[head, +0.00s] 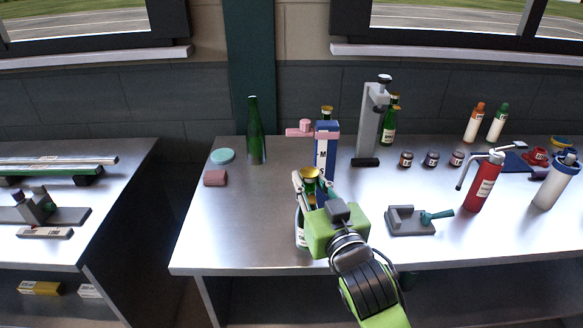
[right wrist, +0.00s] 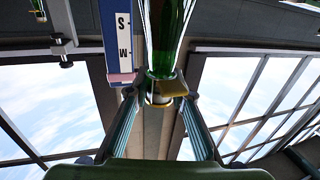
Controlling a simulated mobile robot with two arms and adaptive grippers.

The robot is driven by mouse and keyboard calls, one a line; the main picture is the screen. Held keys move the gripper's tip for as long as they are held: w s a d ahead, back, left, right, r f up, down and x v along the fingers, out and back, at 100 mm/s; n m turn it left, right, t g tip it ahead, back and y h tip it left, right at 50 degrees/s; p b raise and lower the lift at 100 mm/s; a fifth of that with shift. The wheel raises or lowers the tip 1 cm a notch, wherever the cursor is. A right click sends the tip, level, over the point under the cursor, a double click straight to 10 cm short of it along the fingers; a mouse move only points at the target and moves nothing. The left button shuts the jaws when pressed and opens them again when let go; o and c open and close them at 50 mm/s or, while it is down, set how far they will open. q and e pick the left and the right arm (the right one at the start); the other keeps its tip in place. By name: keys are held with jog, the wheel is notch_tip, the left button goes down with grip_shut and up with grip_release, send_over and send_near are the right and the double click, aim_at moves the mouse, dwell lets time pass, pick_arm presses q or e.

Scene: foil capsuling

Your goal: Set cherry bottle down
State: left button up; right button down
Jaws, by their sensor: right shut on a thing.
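The cherry bottle (head: 301,229), green glass with a gold top and a pale label, is upright in my right gripper (head: 314,190), near the front of the right bench. The gripper is shut on its upper part and hides much of its body. I cannot tell whether its base touches the bench, and the label is too small to read. In the right wrist view the bottle's green glass (right wrist: 165,45) and gold band show between the fingers of my right gripper (right wrist: 165,100). My left gripper is out of view.
The steel bench (head: 240,225) is clear at front left. A blue-white gauge (head: 326,150) stands just behind the held bottle. A green bottle (head: 256,135) stands back left, a grey press (head: 370,125) behind, a small grey fixture (head: 412,220) to the right, and a red bottle (head: 485,185) farther right.

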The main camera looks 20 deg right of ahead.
aim_at(307, 192)
jog(key=w+f+p, duration=0.2)
jog(key=w+f, duration=0.1)
jog(key=w, duration=0.9)
jog(key=shift+w, duration=0.35)
jog(key=shift+d+f, duration=0.1)
jog(key=shift+f, duration=0.15)
jog(key=c, duration=2)
grip_release()
jog(key=shift+f, duration=0.1)
jog(key=shift+c, duration=0.2)
jog(key=s+b, duration=0.1)
jog(key=s, duration=1.1)
jog(key=shift+b, duration=0.35)
